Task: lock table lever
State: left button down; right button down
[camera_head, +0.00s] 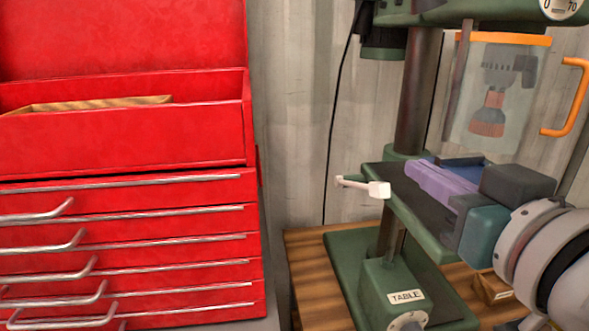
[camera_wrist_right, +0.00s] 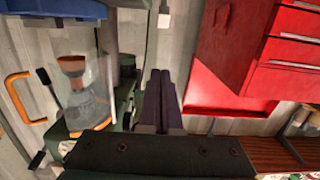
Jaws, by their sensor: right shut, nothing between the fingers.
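The white table lever (camera_head: 365,187) sticks out to the left from the edge of the green drill-press table (camera_head: 425,232) in the head view. Its thicker block end is at the table's edge. My right gripper (camera_head: 414,168) reaches in from the right, over the dark table top. Its purple fingers are shut together and empty, with the tips to the right of the lever and apart from it. In the right wrist view the shut fingers (camera_wrist_right: 160,75) point up the picture. A small pale piece lies beyond their tips; I cannot tell if it is the lever. My left gripper is not in view.
A red drawer cabinet (camera_head: 125,140) fills the left. Free space lies between cabinet and lever.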

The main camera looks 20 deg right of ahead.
jog(key=w, duration=0.1)
jog(key=p, duration=0.2)
send_over(385, 191)
jog(key=w, duration=0.1)
jog(key=shift+w+d+f, duration=0.1)
jog(key=shift+d+f, duration=0.05)
jog(key=shift+f, duration=0.15)
jog(key=f, duration=0.1)
jog(key=f+b, duration=0.1)
jog(key=f, duration=0.1)
jog(key=shift+s+f, duration=0.15)
jog(key=shift+s, duration=0.25)
jog(key=shift+s+f, duration=0.2)
jog(key=shift+f, duration=0.15)
